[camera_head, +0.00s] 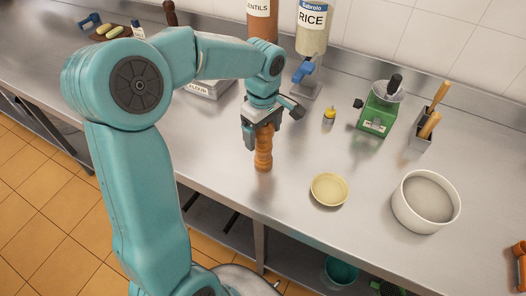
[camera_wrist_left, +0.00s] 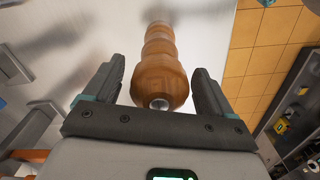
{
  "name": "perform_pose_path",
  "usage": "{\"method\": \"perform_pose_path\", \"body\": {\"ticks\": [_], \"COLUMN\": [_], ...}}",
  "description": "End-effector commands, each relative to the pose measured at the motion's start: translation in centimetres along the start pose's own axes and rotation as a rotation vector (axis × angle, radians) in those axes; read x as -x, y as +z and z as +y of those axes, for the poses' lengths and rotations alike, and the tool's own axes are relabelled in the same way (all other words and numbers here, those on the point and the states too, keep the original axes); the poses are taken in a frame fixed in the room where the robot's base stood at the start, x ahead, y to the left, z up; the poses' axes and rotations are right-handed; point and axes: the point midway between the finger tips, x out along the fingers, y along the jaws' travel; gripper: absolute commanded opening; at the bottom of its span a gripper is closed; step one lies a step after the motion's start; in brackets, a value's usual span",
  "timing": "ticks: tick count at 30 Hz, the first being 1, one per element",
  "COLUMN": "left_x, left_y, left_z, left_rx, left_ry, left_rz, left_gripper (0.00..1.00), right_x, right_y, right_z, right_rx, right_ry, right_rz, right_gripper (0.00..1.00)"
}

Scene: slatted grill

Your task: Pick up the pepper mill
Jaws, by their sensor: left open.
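The pepper mill (camera_head: 264,151) is a turned, orange-brown wooden mill standing upright on the steel counter near its front edge. My left gripper (camera_head: 262,121) is above it, pointing down, with its fingers around the mill's top. In the left wrist view the mill (camera_wrist_left: 160,75) lies between the two open fingers of the gripper (camera_wrist_left: 158,90), its silver top knob towards the palm. A gap shows beside the mill on each side. My right gripper is not in view.
A small yellowish bowl (camera_head: 329,189) and a large white bowl (camera_head: 425,202) stand to the right. Behind are a small yellow-topped item (camera_head: 329,116), a green grinder (camera_head: 378,110) and a utensil holder (camera_head: 419,133). Rice and lentil dispensers (camera_head: 311,28) stand at the back wall.

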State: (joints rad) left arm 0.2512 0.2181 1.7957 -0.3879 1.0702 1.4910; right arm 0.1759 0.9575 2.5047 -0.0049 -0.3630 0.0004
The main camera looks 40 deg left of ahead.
Motion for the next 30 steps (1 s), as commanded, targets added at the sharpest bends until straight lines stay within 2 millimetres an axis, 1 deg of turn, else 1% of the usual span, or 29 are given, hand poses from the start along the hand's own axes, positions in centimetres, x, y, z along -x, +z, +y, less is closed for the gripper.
{"method": "perform_pose_path", "body": {"ticks": [1,2,3,5,6,8,9,17,20,22,26,29,30], "left_x": [0.0,0.0,0.0,0.0,0.0,0.0,0.0,0.1,0.5,1.1,3.1,5.6,6.8], "left_y": [0.0,0.0,0.0,0.0,0.0,0.0,0.0,0.0,0.0,0.0,-0.1,0.0,0.0], "left_z": [0.0,0.0,0.0,0.0,0.0,0.0,0.0,0.0,0.0,0.1,0.1,0.1,0.1], "left_rx": [0.000,0.000,0.000,0.000,0.000,0.000,0.000,0.000,0.000,0.000,0.000,-0.001,-0.001], "left_ry": [0.000,0.000,0.000,0.000,0.000,0.000,0.000,0.001,0.002,0.004,0.006,0.009,0.008], "left_rz": [0.000,0.000,0.000,0.000,0.000,0.000,0.000,0.001,0.001,0.002,0.002,0.002,0.001], "left_gripper": [0.84,0.78,0.65,0.45,0.32,0.13,0.00,0.00,0.00,0.00,0.00,0.00,0.00], "right_x": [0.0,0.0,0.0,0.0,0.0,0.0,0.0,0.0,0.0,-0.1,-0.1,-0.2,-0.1], "right_y": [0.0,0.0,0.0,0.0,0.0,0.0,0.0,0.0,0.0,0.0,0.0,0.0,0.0], "right_z": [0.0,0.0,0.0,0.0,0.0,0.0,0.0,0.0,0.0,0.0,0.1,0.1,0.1], "right_rx": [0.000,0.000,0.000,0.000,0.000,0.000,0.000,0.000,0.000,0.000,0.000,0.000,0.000], "right_ry": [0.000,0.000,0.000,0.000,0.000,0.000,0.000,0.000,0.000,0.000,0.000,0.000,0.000], "right_rz": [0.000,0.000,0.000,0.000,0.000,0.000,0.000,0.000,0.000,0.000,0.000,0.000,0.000], "right_gripper": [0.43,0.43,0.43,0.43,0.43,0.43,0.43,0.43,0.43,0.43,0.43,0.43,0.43]}}
